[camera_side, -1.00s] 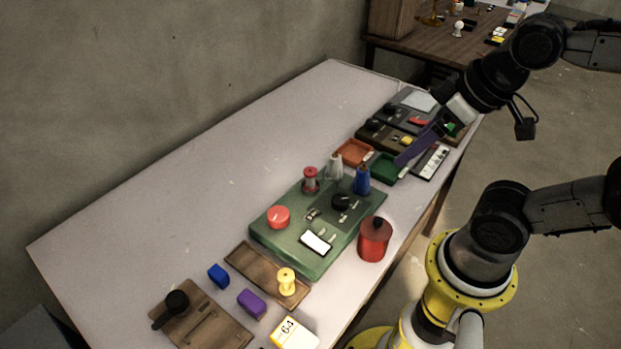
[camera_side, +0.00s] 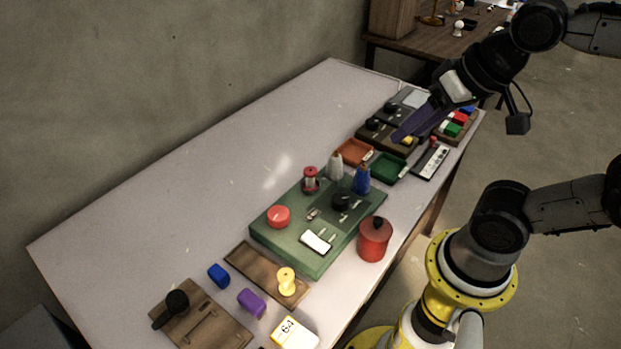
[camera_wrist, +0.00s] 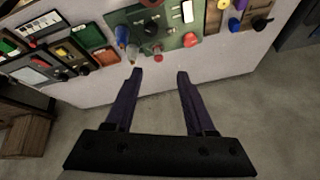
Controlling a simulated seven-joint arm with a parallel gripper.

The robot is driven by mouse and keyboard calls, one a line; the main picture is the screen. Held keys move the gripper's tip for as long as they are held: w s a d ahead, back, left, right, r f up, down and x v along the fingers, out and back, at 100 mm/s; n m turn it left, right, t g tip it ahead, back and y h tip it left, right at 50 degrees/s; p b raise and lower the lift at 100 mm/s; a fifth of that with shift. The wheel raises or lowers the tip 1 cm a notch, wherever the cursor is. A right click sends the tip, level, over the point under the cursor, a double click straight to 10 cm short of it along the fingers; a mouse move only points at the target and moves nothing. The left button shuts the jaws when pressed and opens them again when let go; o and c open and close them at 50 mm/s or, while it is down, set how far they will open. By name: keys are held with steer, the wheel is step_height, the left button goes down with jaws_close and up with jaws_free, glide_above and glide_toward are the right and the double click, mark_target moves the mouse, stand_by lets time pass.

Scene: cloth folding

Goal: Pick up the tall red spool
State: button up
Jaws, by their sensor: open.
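The tall red spool (camera_side: 311,180) stands upright at the far left corner of the green board (camera_side: 285,244) in the side view. In the wrist view the red spool (camera_wrist: 157,52) shows near the board's edge, a little beyond the fingertips and between their lines. My gripper (camera_side: 399,138) is in the air toward the far right of the table, apart from the spool. In the wrist view my gripper (camera_wrist: 160,72) shows two purple fingers spread wide with nothing between them.
A grey cone (camera_side: 335,167) and a blue cone (camera_side: 361,180) stand right of the spool. A round red piece (camera_side: 278,217) lies on the board and a red canister (camera_side: 374,240) stands in front. Orange (camera_side: 354,152) and green (camera_side: 388,168) trays sit behind. The table's left side is clear.

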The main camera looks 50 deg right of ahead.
steer(key=w+r+m+g, duration=0.1)
steer(key=w+r+m, duration=0.1)
steer(key=w+m, duration=0.55)
steer(key=m+g, duration=0.4)
steer(key=m, duration=0.1)
glide_above(310, 171)
step_height(310, 171, down, 10)
steer(key=shift+g, duration=0.5)
steer(key=f, duration=0.7)
steer(key=d+f, duration=0.1)
steer(key=f, duration=0.3)
steer(key=shift+s, duration=0.1)
steer(key=shift+a+f, duration=0.15)
steer(key=shift+f, duration=0.9)
steer(key=shift+a+f, duration=0.2)
steer(key=shift+f, duration=0.85)
steer(key=shift+a+f, duration=0.15)
steer(key=shift+f, duration=0.9)
steer(key=shift+c, duration=0.3)
jaws_close()
